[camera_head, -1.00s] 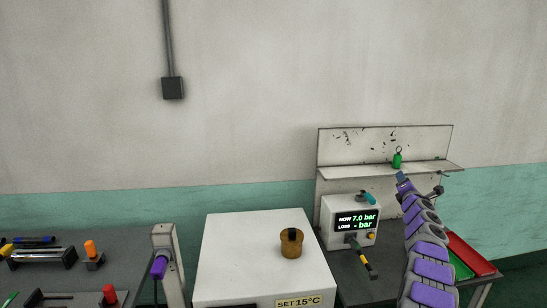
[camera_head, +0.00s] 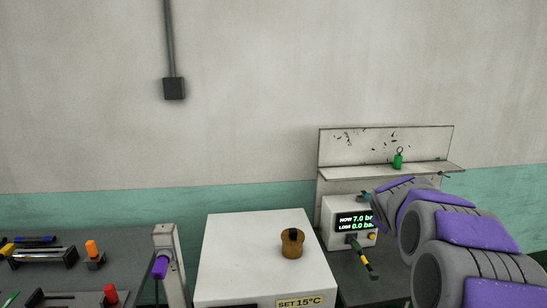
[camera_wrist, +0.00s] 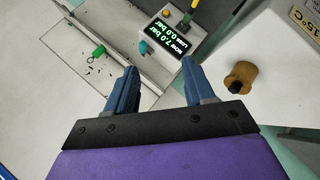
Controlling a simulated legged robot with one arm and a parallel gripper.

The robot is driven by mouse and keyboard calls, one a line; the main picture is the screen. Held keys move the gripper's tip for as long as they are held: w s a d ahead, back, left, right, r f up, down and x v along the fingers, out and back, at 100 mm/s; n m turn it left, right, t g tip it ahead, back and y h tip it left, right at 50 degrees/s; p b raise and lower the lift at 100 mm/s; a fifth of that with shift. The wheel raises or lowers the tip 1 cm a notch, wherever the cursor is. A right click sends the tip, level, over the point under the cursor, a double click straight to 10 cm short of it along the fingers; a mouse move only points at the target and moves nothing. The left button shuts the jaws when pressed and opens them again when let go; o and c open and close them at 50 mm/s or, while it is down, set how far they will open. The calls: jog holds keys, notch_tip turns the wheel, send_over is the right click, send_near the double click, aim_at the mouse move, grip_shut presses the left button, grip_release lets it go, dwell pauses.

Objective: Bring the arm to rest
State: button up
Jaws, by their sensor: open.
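My arm (camera_head: 440,235) reaches in from the lower right in the head view, its purple and grey links bulky and close to the camera. My gripper (camera_wrist: 160,82) shows in the wrist view with its two blue fingers spread apart and nothing between them. The fingers point toward the pressure box (camera_head: 349,218), whose display reads NOW 7.0 bar and LOSS 0.0 bar. The box also shows beyond the fingers in the wrist view (camera_wrist: 168,38). In the head view the gripper itself is hidden behind my arm links.
A white cabinet (camera_head: 245,250) marked SET 15°C carries a brown knob-like piece (camera_head: 292,243). A dark bench (camera_head: 60,270) with several tools is at left.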

jog(key=s+a+f+m+g+y, duration=0.1)
jog(key=s+a, duration=0.5)
jog(key=s, duration=1)
jog(key=s+a+f+m+g+y, duration=0.1)
jog(key=s+a+f+m+g, duration=0.3)
jog(key=s, duration=1.3)
jog(key=s+a+f+m+g+y, duration=0.2)
jog(key=s+a+f+g, duration=0.3)
jog(key=s, duration=1.2)
jog(key=a+f+m, duration=0.1)
jog(key=a, duration=0.2)
jog(key=shift+f+g, duration=0.15)
jog(key=shift+g, duration=0.15)
